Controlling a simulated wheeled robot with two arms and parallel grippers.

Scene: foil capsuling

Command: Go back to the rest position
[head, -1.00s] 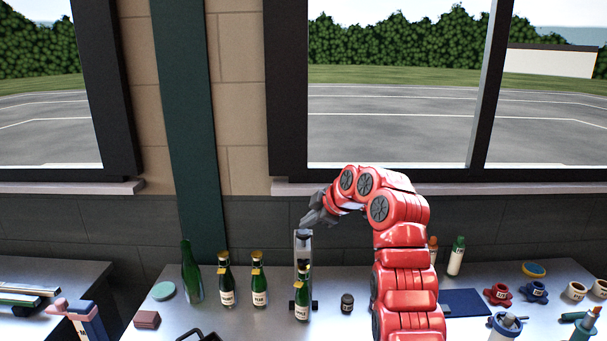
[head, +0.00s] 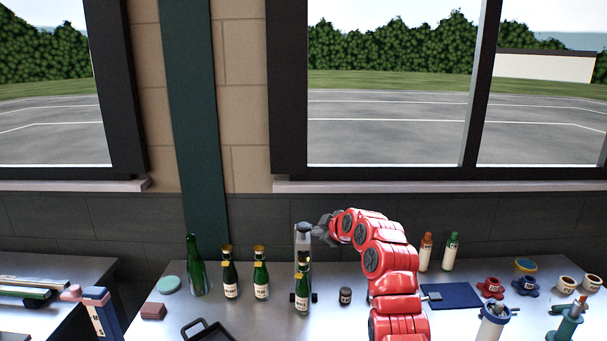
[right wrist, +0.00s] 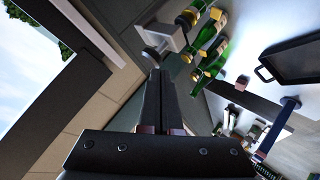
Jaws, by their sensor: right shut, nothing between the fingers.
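My right gripper (head: 322,230) is shut and empty. In the head view it is in the air just right of the top of a grey capsuling stand (head: 303,240). In the right wrist view its fingers (right wrist: 160,100) are together with nothing between them, and the stand's head (right wrist: 160,38) is beyond them. My red right arm rises from the lower right and bends over to the left. My left gripper is not in view.
Two gold-topped bottles (head: 261,278) and a bare green bottle (head: 195,268) stand left of the stand. A dark jar (head: 345,295) is to its right. A black tray (head: 208,332) lies in front.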

